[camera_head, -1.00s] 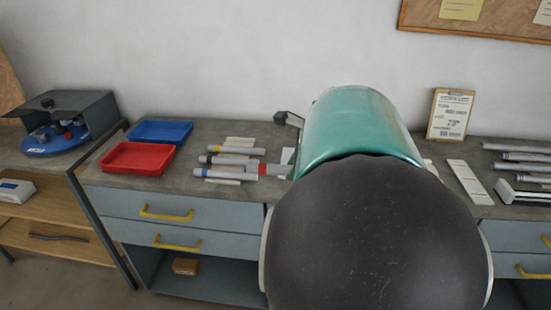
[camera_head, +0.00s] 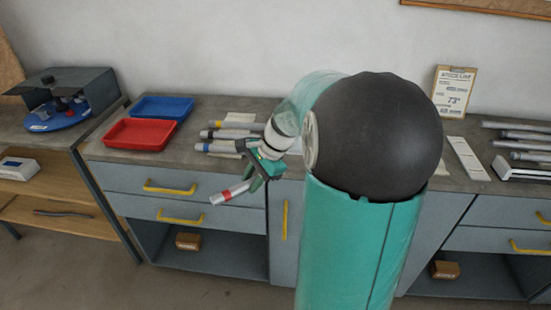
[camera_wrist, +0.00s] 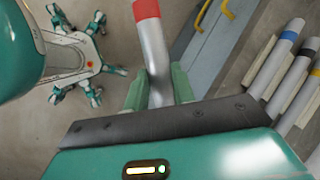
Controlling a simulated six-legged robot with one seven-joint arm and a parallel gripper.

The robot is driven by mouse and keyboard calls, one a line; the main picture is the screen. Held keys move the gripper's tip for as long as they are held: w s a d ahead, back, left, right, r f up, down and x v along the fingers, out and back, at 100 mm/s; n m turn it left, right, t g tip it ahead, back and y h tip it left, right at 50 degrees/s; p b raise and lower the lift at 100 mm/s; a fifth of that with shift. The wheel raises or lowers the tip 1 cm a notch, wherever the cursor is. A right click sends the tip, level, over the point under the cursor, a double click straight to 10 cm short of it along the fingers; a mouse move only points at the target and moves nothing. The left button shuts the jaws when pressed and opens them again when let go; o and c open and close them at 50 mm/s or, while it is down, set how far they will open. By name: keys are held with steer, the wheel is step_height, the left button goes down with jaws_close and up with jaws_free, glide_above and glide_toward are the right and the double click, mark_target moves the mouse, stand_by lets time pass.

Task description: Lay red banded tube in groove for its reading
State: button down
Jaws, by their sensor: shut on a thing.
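The red banded tube (camera_head: 232,192) is grey with a red band near its free end. My gripper (camera_head: 258,176) is shut on it and holds it tilted in the air, in front of the worktop's front edge. In the wrist view the tube (camera_wrist: 155,55) runs up from between the two green fingers of my gripper (camera_wrist: 158,88), its red band at the top of the picture. Its other end is hidden behind the gripper. I cannot make out the groove for certain in either view.
Tubes with blue (camera_wrist: 287,38), black (camera_wrist: 302,55) and yellow bands lie side by side on the worktop. A red tray (camera_head: 138,134) and a blue tray (camera_head: 163,106) stand left. My arm hides the middle.

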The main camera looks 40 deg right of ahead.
steer(key=w+a+f+n+g, duration=0.3)
steer(key=w+a+f+n, duration=0.3)
steer(key=a+f+n, duration=0.3)
steer(key=w+a+f+n+g, duration=0.4)
steer(key=w+a+f+n, duration=0.3)
steer(key=f, duration=0.6)
steer(key=a+n, duration=0.2)
steer(key=a, duration=0.1)
steer(key=shift+f+g+h, duration=0.3)
steer(key=shift+f+h, duration=0.1)
